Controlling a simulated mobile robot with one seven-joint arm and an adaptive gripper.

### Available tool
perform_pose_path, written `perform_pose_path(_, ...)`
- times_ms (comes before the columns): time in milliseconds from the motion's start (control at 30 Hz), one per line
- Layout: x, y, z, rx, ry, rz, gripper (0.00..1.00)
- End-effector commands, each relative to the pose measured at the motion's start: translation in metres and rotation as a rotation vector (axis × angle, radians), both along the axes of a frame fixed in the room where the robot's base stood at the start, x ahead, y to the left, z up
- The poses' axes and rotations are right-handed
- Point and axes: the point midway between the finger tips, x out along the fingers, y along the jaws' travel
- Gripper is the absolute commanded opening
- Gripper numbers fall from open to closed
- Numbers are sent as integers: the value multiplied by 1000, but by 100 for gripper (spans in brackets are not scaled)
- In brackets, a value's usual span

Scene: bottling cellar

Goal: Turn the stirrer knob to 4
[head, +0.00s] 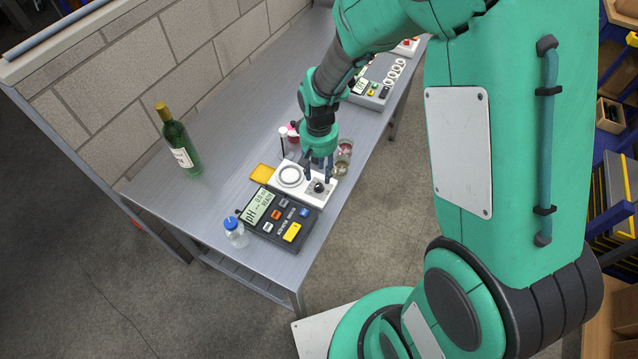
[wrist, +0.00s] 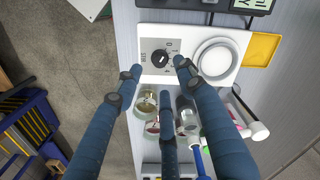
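The stirrer (head: 306,175) is a white box with a round plate on one side and a black knob (head: 319,187) on a grey panel. In the wrist view the black knob (wrist: 160,57) sits on the panel beside the word STIR, with a light pointer line on its top. The dial figures around it are too small to read surely. My gripper (head: 318,173) is above the knob end, pointing down. In the wrist view my gripper (wrist: 158,84) has its blue-grey fingers spread, with nothing between them. I cannot tell whether any finger touches the box.
A yellow dish (head: 262,173) lies to the left. Small glass beakers (wrist: 146,103) and tubes stand close beyond the stirrer. A green wine bottle (head: 180,143) stands near the wall.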

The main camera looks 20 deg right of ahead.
Motion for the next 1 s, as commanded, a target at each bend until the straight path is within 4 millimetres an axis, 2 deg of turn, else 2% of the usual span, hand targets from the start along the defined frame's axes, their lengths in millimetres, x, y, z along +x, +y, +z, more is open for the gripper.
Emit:
perform_pose_path(33,-1,0,-11,0,4,0,39)
perform_pose_path(200,-1,0,-37,0,4,0,39)
perform_pose_path(400,-1,0,-55,0,2,0,39)
perform_pose_path(867,0,0,-62,0,0,0,39)
perform_pose_path(1000,0,0,-62,0,0,0,13)
